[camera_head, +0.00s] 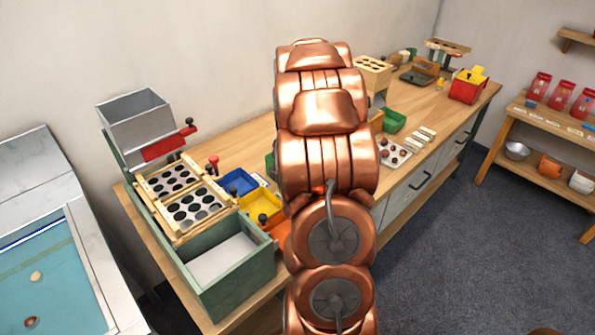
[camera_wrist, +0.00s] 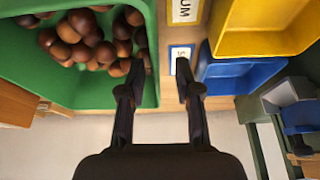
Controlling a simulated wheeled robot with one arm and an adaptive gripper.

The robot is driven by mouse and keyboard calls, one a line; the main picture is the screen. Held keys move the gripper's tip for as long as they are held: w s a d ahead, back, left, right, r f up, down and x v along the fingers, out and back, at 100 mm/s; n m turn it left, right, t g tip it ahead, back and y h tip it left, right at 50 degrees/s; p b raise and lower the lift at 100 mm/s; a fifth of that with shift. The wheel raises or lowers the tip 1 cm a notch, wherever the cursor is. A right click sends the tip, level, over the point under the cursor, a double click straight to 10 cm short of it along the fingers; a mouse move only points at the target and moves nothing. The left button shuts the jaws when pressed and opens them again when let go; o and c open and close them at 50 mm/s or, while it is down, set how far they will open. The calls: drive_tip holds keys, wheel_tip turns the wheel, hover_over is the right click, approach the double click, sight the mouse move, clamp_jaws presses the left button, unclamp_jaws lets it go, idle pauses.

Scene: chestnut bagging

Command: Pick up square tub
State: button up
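A green tub (camera_wrist: 70,91) with several brown chestnuts in it fills the upper left of the wrist view. It is the likeliest square tub, though its full outline is cut off. My gripper (camera_wrist: 159,68) is open, with nothing seen held in it. Its left finger overlaps the tub's inside and its right finger is outside, so the tub's right wall lies between them in the picture. I cannot tell whether either finger touches it. In the head view my arm hides the gripper and most of this tub; a green sliver (camera_head: 270,164) shows beside the arm.
A yellow bin (camera_wrist: 262,42) and a blue bin (camera_wrist: 238,78) stand right of the gripper, with white labels (camera_wrist: 184,10) between. In the head view, the sorting rack (camera_head: 180,195) and metal hopper (camera_head: 137,118) stand left. Another green tub (camera_head: 394,121) sits right of my arm.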

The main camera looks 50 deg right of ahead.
sight(276, 183)
drive_tip(key=x, duration=0.2)
drive_tip(key=shift+d+f+p, duration=0.2)
drive_tip(key=shift+f+p, duration=0.2)
drive_tip(key=shift+x, duration=1)
drive_tip(key=shift+c, duration=0.4)
clamp_jaws()
